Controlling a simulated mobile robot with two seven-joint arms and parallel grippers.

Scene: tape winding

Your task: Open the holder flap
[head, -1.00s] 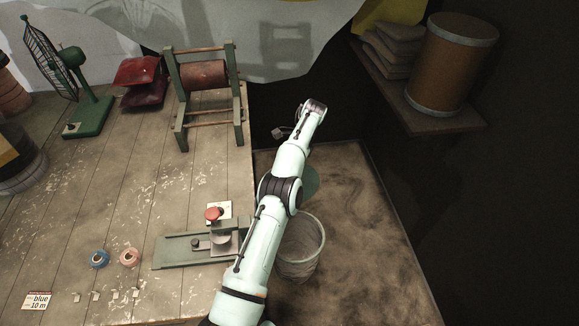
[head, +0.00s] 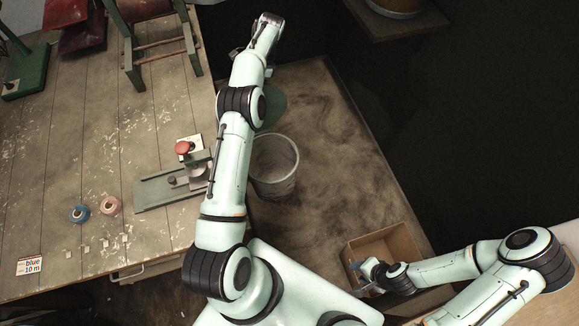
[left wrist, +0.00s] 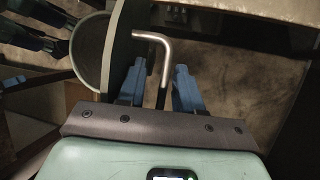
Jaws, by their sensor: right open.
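A green bench device (head: 150,192) with a red knob (head: 185,147) lies at the table's right edge; I cannot make out which part is the holder flap. My left arm passes beside it, and my left gripper is hidden in the head view. In the left wrist view my left gripper (left wrist: 160,85) has its blue fingers apart. A bent metal rod (left wrist: 165,50) and a green disc (left wrist: 118,50) show there; the rod appears between the fingers, contact unclear. The green disc (head: 272,105) partly shows in the head view.
A blue tape roll (head: 79,213), a pink tape roll (head: 110,205) and a "blue 10 m" card (head: 29,265) lie on the table (head: 100,150). A wire basket (head: 275,170) stands below the table edge. The open cardboard box (head: 395,245) is at lower right.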

